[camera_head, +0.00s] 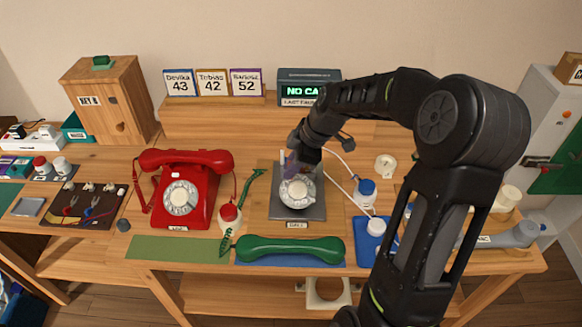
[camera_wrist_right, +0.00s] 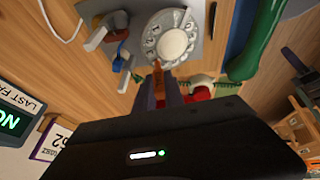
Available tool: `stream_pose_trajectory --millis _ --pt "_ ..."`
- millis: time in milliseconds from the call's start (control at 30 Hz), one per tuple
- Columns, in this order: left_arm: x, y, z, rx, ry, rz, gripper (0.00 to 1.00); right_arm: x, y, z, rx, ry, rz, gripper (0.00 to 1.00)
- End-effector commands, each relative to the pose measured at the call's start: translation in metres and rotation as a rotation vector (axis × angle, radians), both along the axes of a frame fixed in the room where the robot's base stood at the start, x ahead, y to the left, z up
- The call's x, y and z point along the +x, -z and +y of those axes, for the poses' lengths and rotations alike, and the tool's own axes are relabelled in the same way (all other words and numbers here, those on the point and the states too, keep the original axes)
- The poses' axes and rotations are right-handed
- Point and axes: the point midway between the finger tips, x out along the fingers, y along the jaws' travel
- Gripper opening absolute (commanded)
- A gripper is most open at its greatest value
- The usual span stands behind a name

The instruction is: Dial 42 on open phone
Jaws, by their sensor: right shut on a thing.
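The open grey phone (camera_head: 300,209) stands mid-table, its pale rotary dial (camera_head: 297,192) facing up and no handset on it. The dial also shows at the top of the wrist view (camera_wrist_right: 173,42). My right gripper (camera_head: 296,163) is over the phone's back part, beside the dial. In the wrist view its fingers (camera_wrist_right: 160,88) are shut on a thin orange-brown piece (camera_wrist_right: 157,76) that points at the dial's edge. Whether it touches the dial, I cannot tell. A green handset (camera_head: 290,249) lies on a blue mat in front. My left gripper is not in view.
A red phone (camera_head: 187,188) with its handset on stands left. A dark display box (camera_head: 307,87) reading "NO CA", partly hidden, and name cards (camera_head: 212,83) with 43, 42 and 52 stand behind. White-and-blue bottles (camera_head: 365,192) stand right. The green mat (camera_head: 175,249) is clear.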

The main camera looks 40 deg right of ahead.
Motion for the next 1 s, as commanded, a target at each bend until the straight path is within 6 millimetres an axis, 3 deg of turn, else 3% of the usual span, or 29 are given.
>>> stream_pose_trajectory --millis 1000 --pt "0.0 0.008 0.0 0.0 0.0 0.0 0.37 -0.003 0.0 -0.012 -0.001 0.0 -0.001 0.0"
